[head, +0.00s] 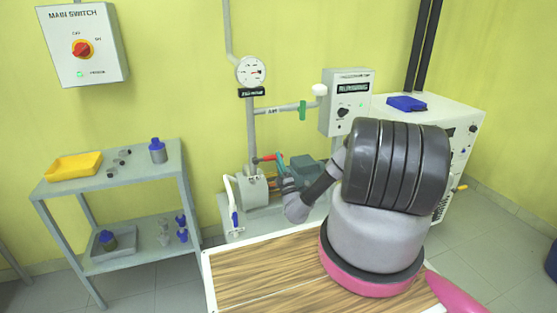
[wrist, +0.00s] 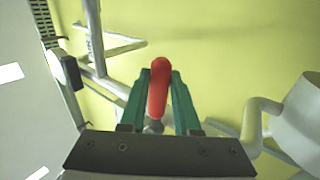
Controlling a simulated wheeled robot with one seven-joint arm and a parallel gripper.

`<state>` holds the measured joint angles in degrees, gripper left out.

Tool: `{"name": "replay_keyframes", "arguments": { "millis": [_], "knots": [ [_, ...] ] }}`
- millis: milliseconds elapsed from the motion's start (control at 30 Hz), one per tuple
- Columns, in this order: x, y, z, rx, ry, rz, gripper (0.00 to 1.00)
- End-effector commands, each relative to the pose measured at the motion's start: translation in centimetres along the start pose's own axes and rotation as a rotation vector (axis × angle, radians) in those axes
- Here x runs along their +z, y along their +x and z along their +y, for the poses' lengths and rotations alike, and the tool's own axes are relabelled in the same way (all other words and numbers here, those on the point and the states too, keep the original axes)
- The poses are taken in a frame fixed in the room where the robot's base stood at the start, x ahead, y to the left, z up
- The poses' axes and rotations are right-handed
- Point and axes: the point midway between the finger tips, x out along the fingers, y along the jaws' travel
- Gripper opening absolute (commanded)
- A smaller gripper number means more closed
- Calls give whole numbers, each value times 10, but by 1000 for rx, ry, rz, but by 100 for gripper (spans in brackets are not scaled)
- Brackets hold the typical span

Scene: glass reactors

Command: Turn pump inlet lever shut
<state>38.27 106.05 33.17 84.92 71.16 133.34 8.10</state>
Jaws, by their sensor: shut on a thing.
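The red lever (head: 264,158) sits at the lower end of the vertical grey pipe (head: 250,130), just above the pump (head: 253,190). In the head view it sticks out sideways to the right of the pipe. My gripper (head: 281,162) reaches it from the right. In the wrist view the red lever (wrist: 158,88) lies between the two green fingers of my gripper (wrist: 160,82), which are shut on it. The lever's pivot is mostly hidden behind the gripper's base.
A gauge (head: 251,71) and a side pipe with a green handle (head: 302,110) are above the pump. A control box (head: 346,102) hangs behind my arm. A shelf (head: 115,185) stands left, and a wood-topped table (head: 265,275) is in front.

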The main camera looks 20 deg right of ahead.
Motion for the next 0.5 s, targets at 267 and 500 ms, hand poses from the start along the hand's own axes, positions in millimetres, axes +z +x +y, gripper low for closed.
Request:
{"name": "replay_keyframes", "arguments": {
  "millis": [267,500],
  "knots": [
    [0,-1,-1,-2,11,-9,0],
    [0,-2,-2,-3,11,-8,50]
  ]
}}
